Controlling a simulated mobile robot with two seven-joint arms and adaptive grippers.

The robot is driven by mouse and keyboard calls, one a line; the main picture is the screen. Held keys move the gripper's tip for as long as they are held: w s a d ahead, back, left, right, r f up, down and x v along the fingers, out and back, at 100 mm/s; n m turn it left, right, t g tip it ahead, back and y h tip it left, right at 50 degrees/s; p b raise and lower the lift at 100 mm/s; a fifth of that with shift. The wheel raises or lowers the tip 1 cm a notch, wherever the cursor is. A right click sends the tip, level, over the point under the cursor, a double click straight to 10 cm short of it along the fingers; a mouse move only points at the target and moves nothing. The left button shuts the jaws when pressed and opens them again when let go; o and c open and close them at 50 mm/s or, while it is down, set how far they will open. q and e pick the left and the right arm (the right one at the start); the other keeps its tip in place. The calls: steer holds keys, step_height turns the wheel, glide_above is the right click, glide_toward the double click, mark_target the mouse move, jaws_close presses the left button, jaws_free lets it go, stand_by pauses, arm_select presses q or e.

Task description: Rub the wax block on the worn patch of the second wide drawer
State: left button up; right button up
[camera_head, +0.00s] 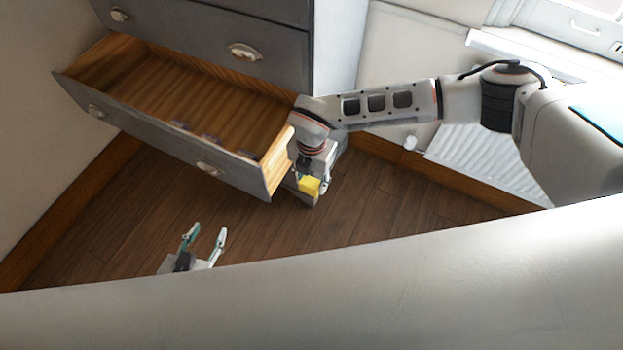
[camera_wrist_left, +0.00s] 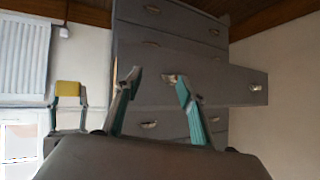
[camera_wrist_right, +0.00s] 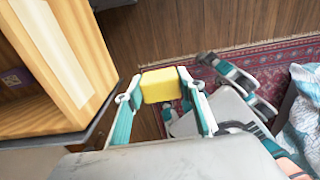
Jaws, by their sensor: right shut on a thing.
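The wide drawer (camera_head: 170,140) is pulled out of the grey dresser (camera_head: 225,22), showing its bare wooden inside. My right gripper (camera_head: 309,184) is shut on the yellow wax block (camera_head: 310,186), just outside the drawer's right side wall. The block also shows between the fingertips in the right wrist view (camera_wrist_right: 161,85), apart from the wooden drawer side (camera_wrist_right: 70,45). My left gripper (camera_head: 205,233) is open and empty, low in front of the drawer.
A few small dark pieces (camera_head: 213,139) lie in the drawer along its front. A ribbed white panel (camera_head: 477,160) stands at the right wall. A red patterned rug (camera_wrist_right: 245,70) and a bed edge (camera_wrist_right: 305,100) show in the right wrist view. The wooden floor (camera_head: 120,220) before the drawer is clear.

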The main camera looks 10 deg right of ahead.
steer(key=shift+w+a, duration=0.1)
arm_select(q)
step_height(320, 180, down, 6)
steer(key=s+b, duration=0.1)
steer(key=b, duration=0.4)
steer(key=shift+s+d+f, duration=0.2)
steer(key=shift+d+f, duration=0.05)
steer(key=shift+d, duration=0.2)
arm_select(e)
steer(key=w+a, duration=0.4)
steer(key=a, duration=0.2)
steer(key=shift+w+a, duration=0.15)
steer(key=shift+w, duration=0.15)
